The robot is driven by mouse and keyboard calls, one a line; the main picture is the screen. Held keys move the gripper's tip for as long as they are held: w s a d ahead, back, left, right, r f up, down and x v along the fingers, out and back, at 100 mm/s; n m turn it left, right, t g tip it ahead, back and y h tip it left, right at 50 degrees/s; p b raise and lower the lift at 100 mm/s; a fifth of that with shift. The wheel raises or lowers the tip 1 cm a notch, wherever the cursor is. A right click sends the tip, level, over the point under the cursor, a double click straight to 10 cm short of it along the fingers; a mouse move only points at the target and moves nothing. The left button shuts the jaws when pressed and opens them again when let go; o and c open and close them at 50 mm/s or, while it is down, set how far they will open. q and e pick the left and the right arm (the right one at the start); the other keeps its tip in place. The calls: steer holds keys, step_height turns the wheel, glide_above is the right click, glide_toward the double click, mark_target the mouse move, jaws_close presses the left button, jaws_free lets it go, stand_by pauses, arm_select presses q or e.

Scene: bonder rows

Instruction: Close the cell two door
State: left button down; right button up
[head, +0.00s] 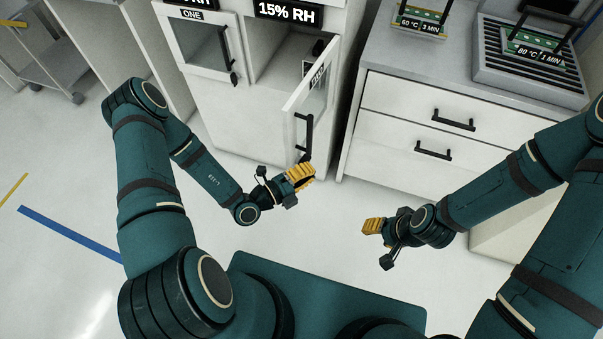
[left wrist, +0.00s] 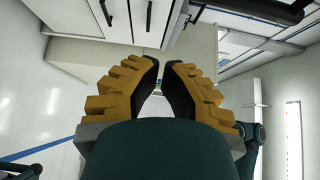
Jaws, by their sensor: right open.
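The cell two door (head: 307,95) is a white panel with a window and a label. It stands swung open toward me, and the compartment behind it shows. My right gripper (head: 372,227) is open and empty over the floor, right of the door.
The cell one door (head: 208,45) is closed, left of the open compartment (head: 283,60). A white drawer unit (head: 400,100) with black handles stands to the right, carrying boards and a grey ribbed tray (head: 490,65). A cart (head: 45,70) is at far left. Floor below the door is clear.

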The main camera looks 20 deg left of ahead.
arm_select(q)
steer(key=w+b, duration=0.1)
steer(key=w, duration=0.5)
steer(key=shift+b, duration=0.3)
steer(key=shift+a, duration=0.1)
